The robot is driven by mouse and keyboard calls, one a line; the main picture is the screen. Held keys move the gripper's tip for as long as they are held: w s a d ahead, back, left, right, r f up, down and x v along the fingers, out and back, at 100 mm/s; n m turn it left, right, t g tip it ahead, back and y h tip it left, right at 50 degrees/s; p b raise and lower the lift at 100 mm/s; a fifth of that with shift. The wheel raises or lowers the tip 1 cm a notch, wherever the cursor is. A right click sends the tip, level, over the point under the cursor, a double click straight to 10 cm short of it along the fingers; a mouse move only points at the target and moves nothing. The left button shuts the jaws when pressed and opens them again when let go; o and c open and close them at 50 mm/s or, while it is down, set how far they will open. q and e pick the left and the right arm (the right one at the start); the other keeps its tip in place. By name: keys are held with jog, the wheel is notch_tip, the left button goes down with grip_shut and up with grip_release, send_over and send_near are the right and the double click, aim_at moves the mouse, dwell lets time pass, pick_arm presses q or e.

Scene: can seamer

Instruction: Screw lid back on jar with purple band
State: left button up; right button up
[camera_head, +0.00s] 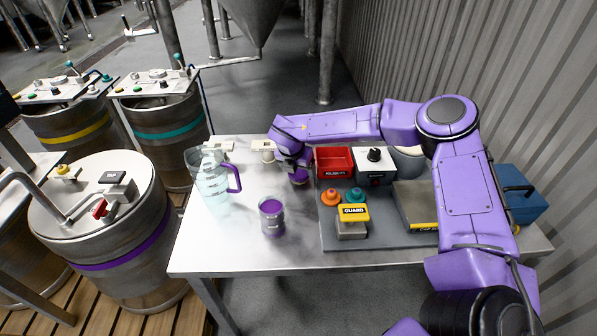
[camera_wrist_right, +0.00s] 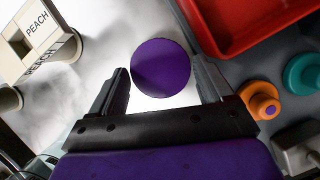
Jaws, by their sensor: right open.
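A small jar (camera_head: 272,217) with purple on it stands upright near the table's front, left of the grey mat. It looks open on top, but this is too small to be sure. My right gripper (camera_head: 298,176) points down over the table, behind and right of that jar. In the right wrist view my right gripper (camera_wrist_right: 165,88) is open, with a flat round purple lid (camera_wrist_right: 161,66) between its fingers. Gaps show beside the lid. What lies under the lid is hidden. My left gripper is out of view.
A clear pitcher (camera_head: 212,175) with a purple handle stands left on the table. Right of my gripper are a red bin (camera_head: 334,160), an orange knob (camera_head: 331,197), a teal knob (camera_head: 356,195) and a yellow GUARD block (camera_head: 353,213). A PEACH-labelled fixture (camera_wrist_right: 40,35) stands nearby.

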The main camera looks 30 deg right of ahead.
aim_at(297, 173)
jog(key=c, duration=0.7)
jog(key=shift+w+r, duration=0.1)
jog(key=shift+r, duration=0.35)
notch_tip(297, 173, up, 3)
jog(key=shift+a+f, duration=0.15)
jog(key=s+a+r+b, duration=0.3)
jog(key=s+a+r, duration=0.6)
jog(key=s, duration=0.1)
jog(key=shift+a+r, duration=0.2)
jog(key=shift+a, duration=0.1)
